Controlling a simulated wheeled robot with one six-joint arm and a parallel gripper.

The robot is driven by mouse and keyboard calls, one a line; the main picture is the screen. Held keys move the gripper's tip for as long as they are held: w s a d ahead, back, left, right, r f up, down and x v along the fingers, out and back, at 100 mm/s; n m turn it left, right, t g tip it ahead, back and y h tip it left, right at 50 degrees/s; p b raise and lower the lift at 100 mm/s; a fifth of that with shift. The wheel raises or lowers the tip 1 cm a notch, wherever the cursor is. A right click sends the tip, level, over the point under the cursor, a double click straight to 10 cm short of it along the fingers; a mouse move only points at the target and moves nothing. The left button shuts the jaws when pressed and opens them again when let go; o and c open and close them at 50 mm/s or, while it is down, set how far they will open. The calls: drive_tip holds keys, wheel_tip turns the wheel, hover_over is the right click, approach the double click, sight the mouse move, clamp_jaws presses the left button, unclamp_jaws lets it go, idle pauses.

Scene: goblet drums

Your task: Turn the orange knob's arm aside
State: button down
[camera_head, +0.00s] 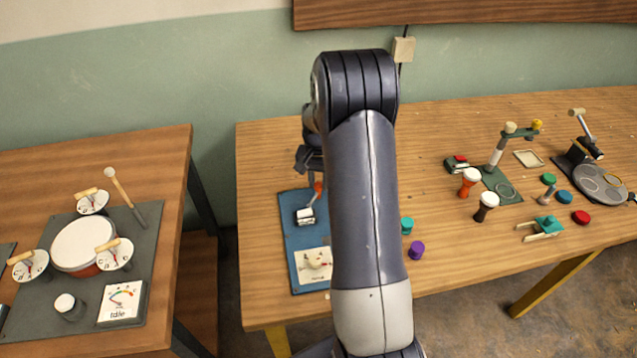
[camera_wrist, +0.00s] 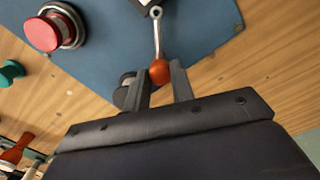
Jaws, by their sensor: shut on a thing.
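The orange knob (camera_wrist: 159,72) is a small ball on the end of a thin metal arm (camera_wrist: 157,35). The arm runs up from it to a pale block at the top edge of the wrist view. My gripper (camera_wrist: 162,75) is shut on the knob, one finger on each side. In the head view the orange knob (camera_head: 318,187) shows just below my gripper (camera_head: 313,174), over the blue board (camera_head: 284,240). A white block (camera_head: 305,215) sits on the board beneath it. My arm hides the board's right side.
A red button (camera_wrist: 45,34) in a metal ring is on the board. A white dial plate (camera_head: 313,264) lies at its front. Teal (camera_head: 407,225) and purple (camera_head: 417,250) pieces stand right of my arm. A drum panel (camera_head: 150,290) is on the left table.

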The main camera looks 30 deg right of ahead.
sight(319, 184)
drive_tip(key=shift+m+b, duration=0.35)
drive_tip(key=shift+m, duration=1.65)
drive_tip(key=c, duration=1.2)
unclamp_jaws()
wheel_tip(319, 184, up, 11)
drive_tip(key=shift+f, duration=0.15)
wheel_tip(319, 184, down, 11)
drive_tip(key=shift+r, duration=0.1)
